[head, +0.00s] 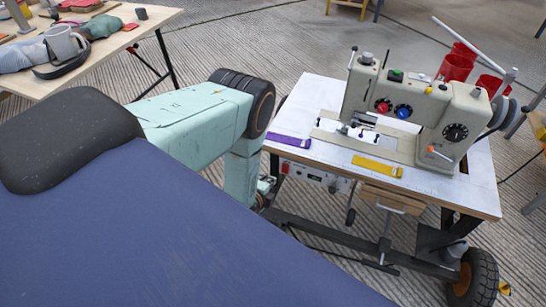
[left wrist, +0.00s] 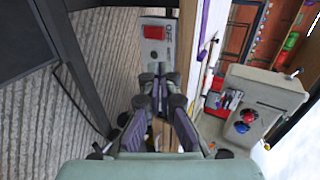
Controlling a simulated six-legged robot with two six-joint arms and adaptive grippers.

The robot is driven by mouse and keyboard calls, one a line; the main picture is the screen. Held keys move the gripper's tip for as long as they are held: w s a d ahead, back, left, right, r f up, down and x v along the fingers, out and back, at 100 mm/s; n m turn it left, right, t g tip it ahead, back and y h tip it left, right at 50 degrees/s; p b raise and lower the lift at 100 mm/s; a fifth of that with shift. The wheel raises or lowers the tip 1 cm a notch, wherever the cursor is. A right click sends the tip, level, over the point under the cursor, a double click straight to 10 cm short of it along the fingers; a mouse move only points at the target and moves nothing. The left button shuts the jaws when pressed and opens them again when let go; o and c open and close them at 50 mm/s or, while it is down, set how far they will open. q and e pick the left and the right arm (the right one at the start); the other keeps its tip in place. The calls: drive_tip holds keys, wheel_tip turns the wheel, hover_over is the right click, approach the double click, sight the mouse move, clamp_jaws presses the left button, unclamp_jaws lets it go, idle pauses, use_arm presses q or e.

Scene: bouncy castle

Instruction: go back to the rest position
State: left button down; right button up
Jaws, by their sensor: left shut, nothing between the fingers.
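My left arm comes in from the left in the head view, with a pale green forearm bent downward at a dark elbow joint. My left gripper (head: 266,187) hangs beside the near left edge of the sewing table (head: 308,98), partly hidden by the arm. In the left wrist view the left gripper (left wrist: 158,82) is shut with nothing between its fingers. Beyond its tips is a grey control box with a red switch (left wrist: 153,32). My right gripper is in neither view.
A wheel (head: 473,279) is below.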

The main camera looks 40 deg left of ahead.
use_arm(q)
drive_tip(key=shift+s, duration=0.15)
idle(0.5)
drive_tip(key=s+d+f+n+g+h, duration=0.1)
drive_tip(key=s+d+n+g, duration=0.25)
drive_tip(key=s+n, duration=0.45)
drive_tip(key=s+d+f+n+g+h, duration=0.1)
drive_tip(key=s+d+f+n+g, duration=0.2)
drive_tip(key=s, duration=0.8)
drive_tip(key=s+d+r+n+g+p, duration=0.1)
drive_tip(key=s+d+r+n+g, duration=0.1)
drive_tip(key=s+r, duration=0.3)
drive_tip(key=s+d+r+n+g+p, duration=0.2)
drive_tip(key=s+r, duration=0.4)
drive_tip(key=r, duration=0.5)
drive_tip(key=shift+d+n+g+h, duration=0.3)
drive_tip(key=shift+d+n+g, duration=0.15)
drive_tip(key=shift+d, duration=0.25)
